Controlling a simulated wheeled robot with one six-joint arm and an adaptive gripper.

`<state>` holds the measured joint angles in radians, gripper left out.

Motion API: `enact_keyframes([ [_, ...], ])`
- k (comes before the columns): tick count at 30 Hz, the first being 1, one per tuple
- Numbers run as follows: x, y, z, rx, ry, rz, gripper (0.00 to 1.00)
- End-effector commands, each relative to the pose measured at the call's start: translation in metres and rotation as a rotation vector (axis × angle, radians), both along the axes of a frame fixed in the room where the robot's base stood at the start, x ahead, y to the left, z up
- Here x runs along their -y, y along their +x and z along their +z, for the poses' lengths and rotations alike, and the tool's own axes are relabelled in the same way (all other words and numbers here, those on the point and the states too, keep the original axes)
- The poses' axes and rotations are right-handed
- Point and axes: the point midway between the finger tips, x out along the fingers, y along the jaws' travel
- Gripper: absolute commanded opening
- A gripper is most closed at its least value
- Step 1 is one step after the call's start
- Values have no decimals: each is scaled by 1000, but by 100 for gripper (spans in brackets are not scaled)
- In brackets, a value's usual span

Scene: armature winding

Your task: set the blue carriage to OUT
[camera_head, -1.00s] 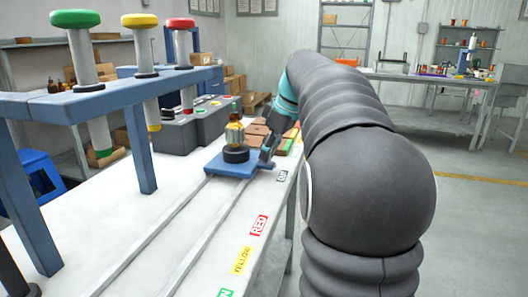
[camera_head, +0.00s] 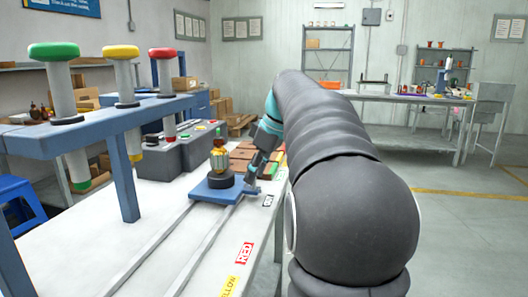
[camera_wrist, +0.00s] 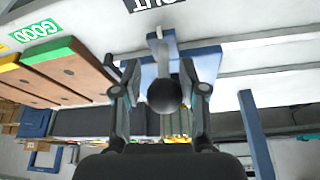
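The blue carriage (camera_head: 207,190) is a flat blue plate on two rails, beside the OUT label (camera_head: 268,201) at the table's right edge. An armature with a copper-yellow winding (camera_head: 219,158) stands upright on it. My gripper (camera_head: 252,183) is at the carriage's right edge, pointing down. In the wrist view, its two fingers (camera_wrist: 159,80) are spread on either side of a dark round knob (camera_wrist: 163,96), with the blue plate (camera_wrist: 203,62) behind. Gaps show between fingers and knob; I cannot tell whether either finger touches it. The OUT label (camera_wrist: 150,3) is at the top edge.
A blue rack (camera_head: 95,128) holds green, yellow and red-topped spools at left.

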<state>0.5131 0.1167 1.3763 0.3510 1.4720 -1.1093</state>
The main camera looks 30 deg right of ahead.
Motion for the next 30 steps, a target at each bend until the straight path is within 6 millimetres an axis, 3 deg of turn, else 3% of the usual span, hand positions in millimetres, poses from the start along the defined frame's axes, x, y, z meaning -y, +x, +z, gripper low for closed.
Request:
enact_keyframes([
  [9,14,-19,59,5,-4,-3,40],
  [15,20,-29,87,4,-3,-2,40],
  [21,23,-33,98,3,-3,-1,40],
  [30,22,-34,99,2,-3,0,40],
])
